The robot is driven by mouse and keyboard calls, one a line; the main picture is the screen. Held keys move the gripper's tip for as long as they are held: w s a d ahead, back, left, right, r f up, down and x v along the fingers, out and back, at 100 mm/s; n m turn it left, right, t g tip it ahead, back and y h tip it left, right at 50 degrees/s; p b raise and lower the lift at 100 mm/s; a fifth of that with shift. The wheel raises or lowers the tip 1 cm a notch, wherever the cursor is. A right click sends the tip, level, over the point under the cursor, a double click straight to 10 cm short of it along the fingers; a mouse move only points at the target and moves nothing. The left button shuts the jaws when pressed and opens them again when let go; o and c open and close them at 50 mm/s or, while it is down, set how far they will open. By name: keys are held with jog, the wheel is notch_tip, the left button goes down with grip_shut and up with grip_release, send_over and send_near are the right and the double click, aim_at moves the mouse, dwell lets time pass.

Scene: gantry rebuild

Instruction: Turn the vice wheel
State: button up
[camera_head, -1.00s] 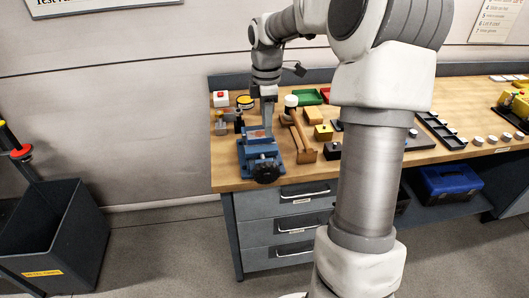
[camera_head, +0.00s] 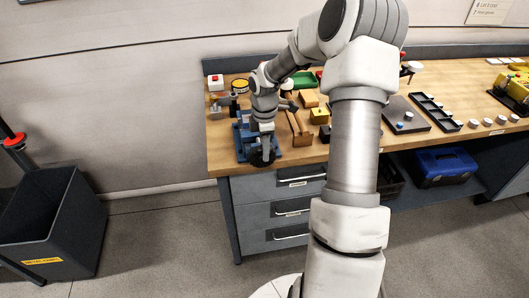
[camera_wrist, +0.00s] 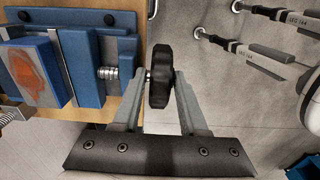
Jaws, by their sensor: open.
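The blue vice (camera_head: 243,146) sits at the front left corner of the workbench. It fills the left of the wrist view (camera_wrist: 88,62), with its screw (camera_wrist: 108,73) running right to the black vice wheel (camera_wrist: 159,78). A blue block with an orange-brown patch (camera_wrist: 32,66) lies at the vice's left part. My gripper (camera_wrist: 160,84) is open, with one finger on each side of the wheel. I cannot tell whether either finger touches it. In the head view my gripper (camera_head: 266,148) is over the vice's front and partly hides the wheel (camera_head: 258,160).
Grey drawers (camera_head: 280,188) with bar handles lie below. A dark bin (camera_head: 50,215) stands on the floor at left.

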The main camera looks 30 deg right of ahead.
jog(key=shift+f, duration=0.8)
grip_shut()
jog(key=shift+d+r+y+p, duration=0.15)
jog(key=shift+y+p, duration=0.15)
jog(key=shift+p, duration=0.2)
jog(key=shift+s+p, duration=0.1)
jog(key=shift+p, duration=0.3)
jog(key=shift+d+t+y+p, duration=0.15)
jog(key=shift+t+y+p, duration=0.25)
jog(key=shift+y+p, duration=0.7)
jog(key=y, duration=0.1)
jog(key=f+y, duration=0.1)
jog(key=y, duration=0.1)
jog(key=shift+d+t, duration=0.15)
jog(key=shift+t, duration=0.25)
jog(key=shift+t+y+b, duration=0.3)
jog(key=shift+y+b, duration=0.35)
jog(key=shift+y, duration=0.15)
